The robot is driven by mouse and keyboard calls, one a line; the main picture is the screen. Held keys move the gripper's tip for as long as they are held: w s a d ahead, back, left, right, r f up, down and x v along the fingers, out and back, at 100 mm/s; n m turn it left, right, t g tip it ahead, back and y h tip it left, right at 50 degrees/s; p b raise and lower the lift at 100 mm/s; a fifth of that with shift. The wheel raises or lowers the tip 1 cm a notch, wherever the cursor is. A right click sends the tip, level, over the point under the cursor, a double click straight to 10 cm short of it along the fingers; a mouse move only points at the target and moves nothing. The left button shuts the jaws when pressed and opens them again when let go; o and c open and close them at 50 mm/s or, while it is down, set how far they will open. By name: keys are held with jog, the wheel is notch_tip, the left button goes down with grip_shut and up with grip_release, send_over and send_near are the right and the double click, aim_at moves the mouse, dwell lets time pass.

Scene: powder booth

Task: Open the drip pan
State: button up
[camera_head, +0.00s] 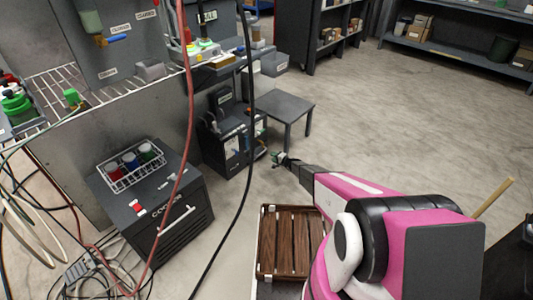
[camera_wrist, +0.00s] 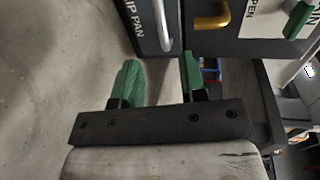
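The drip pan (camera_wrist: 143,38) shows in the wrist view as a dark front with partly cut-off white lettering reading "IP PAN". A pale curved handle (camera_wrist: 163,26) stands on it, beyond my fingertips. How far the pan is pulled out cannot be told. My gripper (camera_wrist: 158,66) has two green fingers spread apart, with nothing between them. In the head view, my gripper (camera_head: 279,158) is in front of and right of the dark machine (camera_head: 228,140) on the floor. The pan's handle is too small to make out there.
In the wrist view, a yellow handle (camera_wrist: 211,16) and a green handle (camera_wrist: 298,20) sit right of the pan's handle. A small dark table (camera_head: 287,106) stands behind my gripper. A black cooler (camera_head: 155,212) and a slatted wooden crate (camera_head: 283,243) stand nearer. Open floor lies right.

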jog(key=x, duration=1)
jog(key=shift+w+a, duration=0.2)
jog(key=shift+a, duration=0.1)
grip_shut()
